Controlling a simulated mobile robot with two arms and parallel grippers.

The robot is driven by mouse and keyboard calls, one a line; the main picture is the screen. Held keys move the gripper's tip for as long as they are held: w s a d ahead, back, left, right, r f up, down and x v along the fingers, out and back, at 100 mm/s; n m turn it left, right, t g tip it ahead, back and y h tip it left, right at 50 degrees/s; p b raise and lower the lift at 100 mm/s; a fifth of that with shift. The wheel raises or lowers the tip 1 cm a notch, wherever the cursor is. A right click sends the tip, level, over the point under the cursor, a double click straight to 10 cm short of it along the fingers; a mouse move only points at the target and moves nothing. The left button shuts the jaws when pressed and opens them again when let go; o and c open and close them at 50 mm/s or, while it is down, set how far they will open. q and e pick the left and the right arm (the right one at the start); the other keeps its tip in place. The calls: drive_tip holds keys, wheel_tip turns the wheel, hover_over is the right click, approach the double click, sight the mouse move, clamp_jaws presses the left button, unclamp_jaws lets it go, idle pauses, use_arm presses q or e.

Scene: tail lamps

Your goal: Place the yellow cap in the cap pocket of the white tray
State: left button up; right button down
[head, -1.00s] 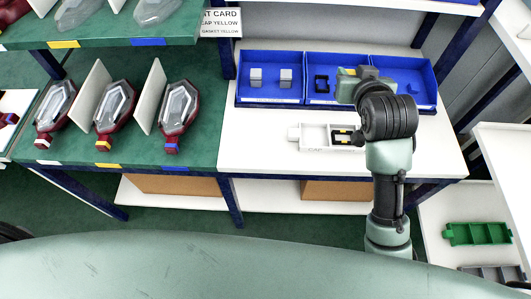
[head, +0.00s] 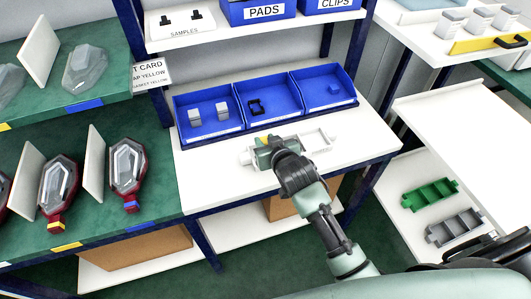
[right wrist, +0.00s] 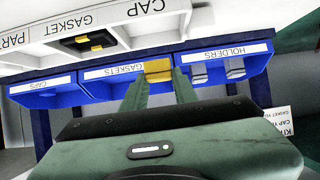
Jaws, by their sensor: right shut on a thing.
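My right gripper (right wrist: 160,85) is shut on the yellow cap (right wrist: 157,70), seen between its fingertips in the right wrist view. In the head view the gripper (head: 265,143) is over the left part of the white tray (head: 329,137) and hides much of it. The tray appears upside down in the right wrist view (right wrist: 48,44), with the labels CAP, GASKET and PART. My left gripper is not in view.
Blue bins stand behind the tray: holders (head: 210,138) with two grey pieces, gaskets (head: 270,118) with a black piece, caps (head: 335,103) with a blue piece. A kit card (head: 152,75) hangs at left. The table is clear at the tray's right.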

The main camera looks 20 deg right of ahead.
drive_tip(key=shift+f, duration=2.75)
drive_tip(key=shift+f, duration=0.15)
drive_tip(key=c, duration=1.4)
unclamp_jaws()
drive_tip(key=shift+s+r, duration=0.15)
drive_tip(key=shift+r, duration=0.1)
drive_tip(key=v, duration=1.1)
drive_tip(key=shift+s+r, duration=0.2)
drive_tip(key=shift+s, duration=0.05)
